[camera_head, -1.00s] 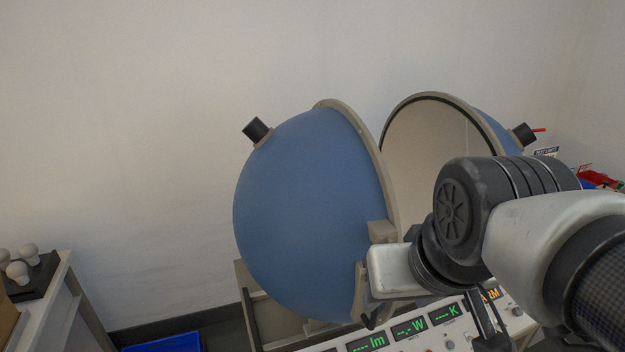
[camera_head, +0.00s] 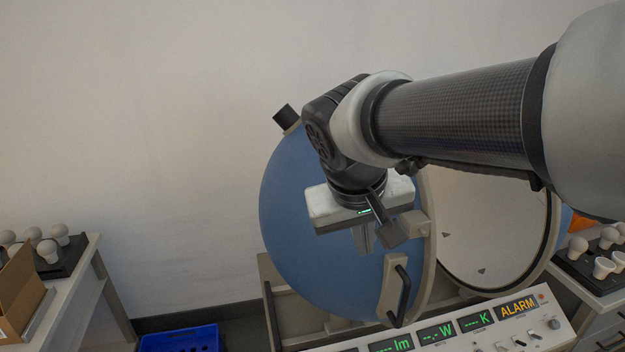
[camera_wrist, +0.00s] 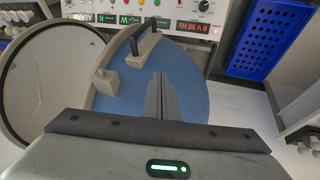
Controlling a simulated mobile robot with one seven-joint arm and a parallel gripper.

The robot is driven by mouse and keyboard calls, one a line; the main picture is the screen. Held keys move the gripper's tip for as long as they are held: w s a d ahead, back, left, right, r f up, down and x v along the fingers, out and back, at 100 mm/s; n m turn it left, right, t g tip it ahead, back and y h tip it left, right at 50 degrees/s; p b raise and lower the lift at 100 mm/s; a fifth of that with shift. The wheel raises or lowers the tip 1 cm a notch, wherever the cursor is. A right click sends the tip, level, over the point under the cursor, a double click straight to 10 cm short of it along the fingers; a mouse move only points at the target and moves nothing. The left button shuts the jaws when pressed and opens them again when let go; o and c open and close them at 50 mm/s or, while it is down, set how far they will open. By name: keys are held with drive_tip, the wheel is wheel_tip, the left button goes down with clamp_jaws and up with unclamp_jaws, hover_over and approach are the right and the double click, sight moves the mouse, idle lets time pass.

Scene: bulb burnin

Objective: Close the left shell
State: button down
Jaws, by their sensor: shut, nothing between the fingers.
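The left shell (camera_head: 310,215) is a blue hemisphere with a beige rim, standing open at an angle to the right shell. Its rim carries a black handle (camera_head: 401,292) and a beige block (camera_head: 414,224). The right shell (camera_head: 490,225) shows its pale inner side. My gripper (camera_head: 364,238) is shut and empty, in front of the blue outside of the left shell, up and left of the handle. In the wrist view the shut fingers (camera_wrist: 162,98) point over the left shell (camera_wrist: 188,80), with the handle (camera_wrist: 137,36) ahead and slightly left. Whether they touch the shell is unclear. My arm hides part of both shells.
The control panel (camera_head: 470,332) with lit displays and an ALARM sign lies below the shells. A blue bin (camera_head: 180,340) stands at the lower left. Bulbs stand on a table (camera_head: 70,278) at left and on a bench (camera_head: 600,293) at right.

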drive_tip(key=w+a+f+n+t+b, duration=0.1)
drive_tip(key=w+a+f+b, duration=0.2)
drive_tip(key=a, duration=0.6)
drive_tip(key=w+a+f+n+t, duration=0.1)
drive_tip(key=w+a+f, duration=0.35)
drive_tip(key=a, duration=0.35)
drive_tip(key=w+a+f+n+t+b, duration=0.1)
drive_tip(key=w+a+f+b, duration=0.15)
drive_tip(key=a+f, duration=0.45)
drive_tip(key=w+d+f, duration=0.3)
drive_tip(key=w+f, duration=0.1)
drive_tip(key=w, duration=0.4)
drive_tip(key=shift+f+p, duration=0.3)
drive_tip(key=shift+f, duration=0.1)
drive_tip(key=shift+w, duration=0.1)
drive_tip(key=w+d+b, duration=0.2)
drive_tip(key=d, duration=0.6)
drive_tip(key=w+d+b, duration=0.2)
drive_tip(key=d, duration=0.6)
drive_tip(key=shift+w+d+h+b, duration=0.25)
drive_tip(key=shift+w+h+b, duration=0.05)
drive_tip(key=shift+b, duration=0.1)
